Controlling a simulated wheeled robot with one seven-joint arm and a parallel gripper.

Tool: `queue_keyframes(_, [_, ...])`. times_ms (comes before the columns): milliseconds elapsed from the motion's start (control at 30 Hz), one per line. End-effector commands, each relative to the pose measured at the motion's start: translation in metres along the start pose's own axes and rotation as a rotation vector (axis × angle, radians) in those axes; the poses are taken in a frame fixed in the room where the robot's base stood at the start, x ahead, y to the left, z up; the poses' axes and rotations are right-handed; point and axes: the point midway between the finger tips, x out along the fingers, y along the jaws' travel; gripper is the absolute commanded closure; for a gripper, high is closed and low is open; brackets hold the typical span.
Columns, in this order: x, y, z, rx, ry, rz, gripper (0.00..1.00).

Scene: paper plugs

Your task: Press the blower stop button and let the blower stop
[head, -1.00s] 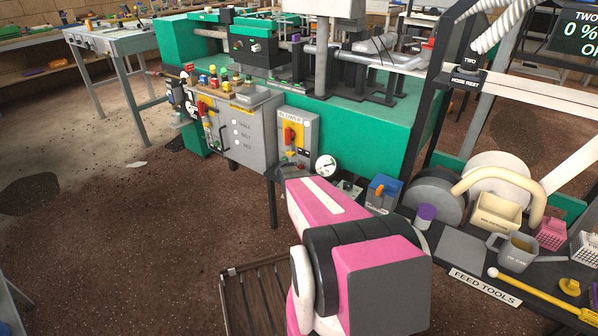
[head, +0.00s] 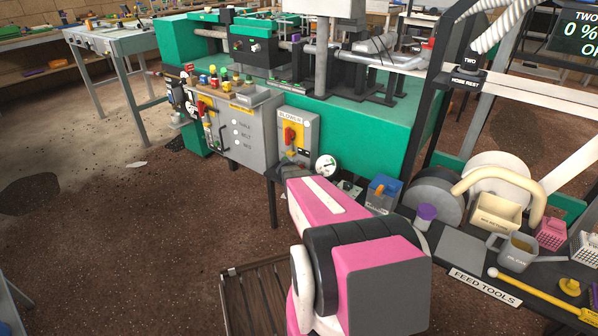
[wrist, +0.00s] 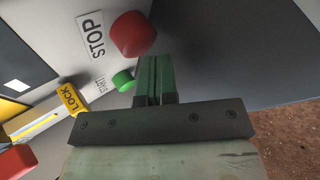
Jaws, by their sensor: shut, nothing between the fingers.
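The blower box (head: 312,127) is a grey panel on the front of the green machine, with a red switch handle on a yellow plate. In the wrist view, a round red stop button (wrist: 133,34) stands beside the STOP label (wrist: 92,35). A smaller green start button (wrist: 123,81) is below it. My gripper (wrist: 155,62) is shut and empty, its green fingertips close to the red button's lower right side in the picture. I cannot tell whether they touch it. In the head view my pink arm hides most of the gripper.
A yellow LOCK tag (wrist: 72,98) is left of the fingers. A round gauge (head: 326,165) and a blue box (head: 384,190) are near my arm. The feed tools bench (head: 462,248) is at the right. Open floor lies at the left.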

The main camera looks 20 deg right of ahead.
Motion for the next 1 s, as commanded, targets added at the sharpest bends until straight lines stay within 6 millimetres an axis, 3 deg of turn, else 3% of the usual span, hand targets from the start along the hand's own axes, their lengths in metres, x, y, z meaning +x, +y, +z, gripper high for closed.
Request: queue_keyframes(1000, [0.0066, 0.0047, 0.0048, 0.0, 0.0, 0.0, 1.0])
